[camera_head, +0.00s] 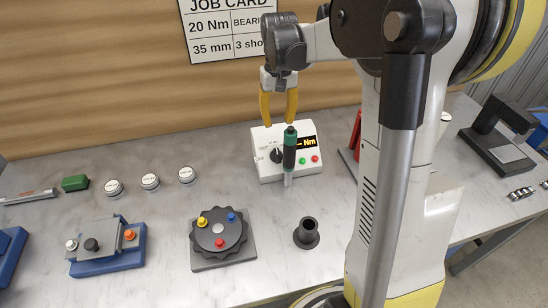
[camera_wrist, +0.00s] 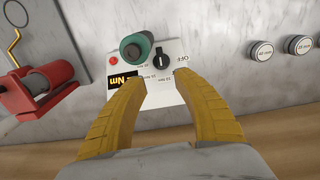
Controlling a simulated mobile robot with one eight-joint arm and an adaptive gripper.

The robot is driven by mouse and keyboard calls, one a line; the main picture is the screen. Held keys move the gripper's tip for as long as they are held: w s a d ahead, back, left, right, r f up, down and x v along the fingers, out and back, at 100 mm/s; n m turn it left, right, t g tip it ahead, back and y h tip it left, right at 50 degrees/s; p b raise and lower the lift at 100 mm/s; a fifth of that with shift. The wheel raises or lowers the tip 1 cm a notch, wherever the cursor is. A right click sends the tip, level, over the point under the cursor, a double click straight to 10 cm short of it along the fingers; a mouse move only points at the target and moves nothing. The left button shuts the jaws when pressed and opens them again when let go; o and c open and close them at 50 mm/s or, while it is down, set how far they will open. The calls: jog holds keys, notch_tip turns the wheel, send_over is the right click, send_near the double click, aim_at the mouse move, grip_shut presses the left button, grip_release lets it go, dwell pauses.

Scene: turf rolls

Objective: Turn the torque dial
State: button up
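The torque dial (camera_head: 277,155) is a black knob on the white control box (camera_head: 269,172), left of its "Nm" display (camera_head: 307,142). In the wrist view the dial (camera_wrist: 160,56) shows with its white mark near the "OFF" label, and setting labels are printed around it. My gripper (camera_head: 279,122) is open, its yellow fingers pointing down above the back of the box. In the wrist view the fingertips (camera_wrist: 160,76) are apart with nothing between them, and the dial lies just beyond them, apart from both. The job card (camera_head: 228,25) reads 20 Nm.
A green-handled driver (camera_head: 290,150) stands upright beside the dial, partly hiding the box. A black hollow post (camera_head: 306,233) and a round plate with coloured knobs (camera_head: 220,232) are in front. A red device (camera_wrist: 42,92) is nearby.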

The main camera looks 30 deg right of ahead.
aim_at(277, 151)
notch_tip(277, 151, down, 4)
jog(key=b, duration=0.3)
jog(key=shift+w, duration=0.15)
notch_tip(277, 151, down, 11)
jog(key=b, duration=0.8)
jog(key=shift+w, duration=0.1)
jog(key=shift+r, duration=0.1)
grip_shut()
